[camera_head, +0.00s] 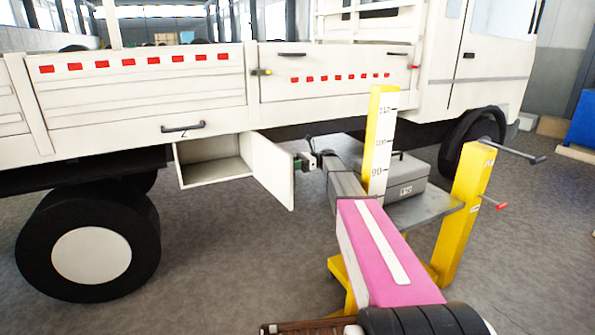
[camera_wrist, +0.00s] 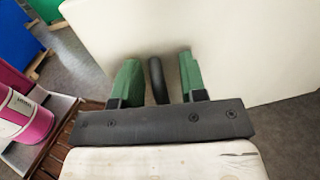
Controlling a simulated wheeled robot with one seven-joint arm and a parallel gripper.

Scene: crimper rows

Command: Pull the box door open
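The white box (camera_head: 215,170) hangs under the side of the truck, and its inside shows empty. Its white door (camera_head: 273,172) stands swung well out from the opening, joined at the opening's right side. My gripper (camera_head: 301,161) is at the right, outer face of the door. In the wrist view the door (camera_wrist: 225,45) fills the upper part. The green fingers of my gripper (camera_wrist: 159,76) are apart, with the dark door handle (camera_wrist: 156,80) between them. Gaps show on both sides of the handle, so the fingers are not closed on it.
The white truck body (camera_head: 150,90) stands above the box, with a rear wheel (camera_head: 90,245) to the left. A yellow post lift (camera_head: 465,215) and a grey case (camera_head: 408,185) on a grey platform stand close to my arm on the right. The floor below the door is clear.

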